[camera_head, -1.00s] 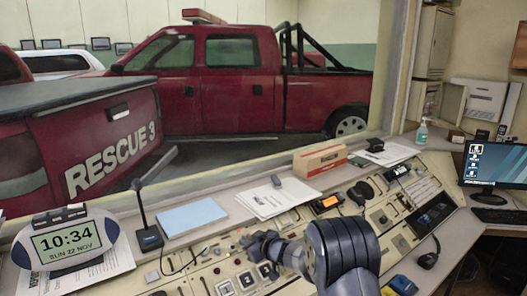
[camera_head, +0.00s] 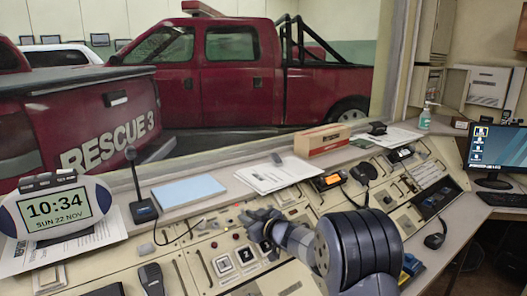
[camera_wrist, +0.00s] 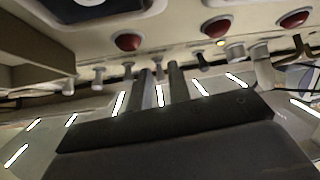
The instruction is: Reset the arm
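My gripper (camera_head: 250,218) is above the left-middle part of the sloped console (camera_head: 345,205), over its buttons and switches. My grey arm comes up from the bottom of the head view. In the wrist view the two dark fingers (camera_wrist: 160,82) stand side by side with a narrow gap, and I see nothing held between them. How far they are opened is unclear. Red domed buttons (camera_wrist: 128,42) and small metal switches (camera_wrist: 200,60) show just beyond the fingertips. Whether the fingers touch any of them cannot be told.
A desk microphone (camera_head: 141,195), blue pad (camera_head: 188,190), papers (camera_head: 268,177) and cardboard box (camera_head: 321,140) line the back ledge. A clock (camera_head: 57,207) stands at left. A radio handset (camera_head: 151,278) is at the front, a monitor (camera_head: 497,150) at right. Red trucks stand beyond the window.

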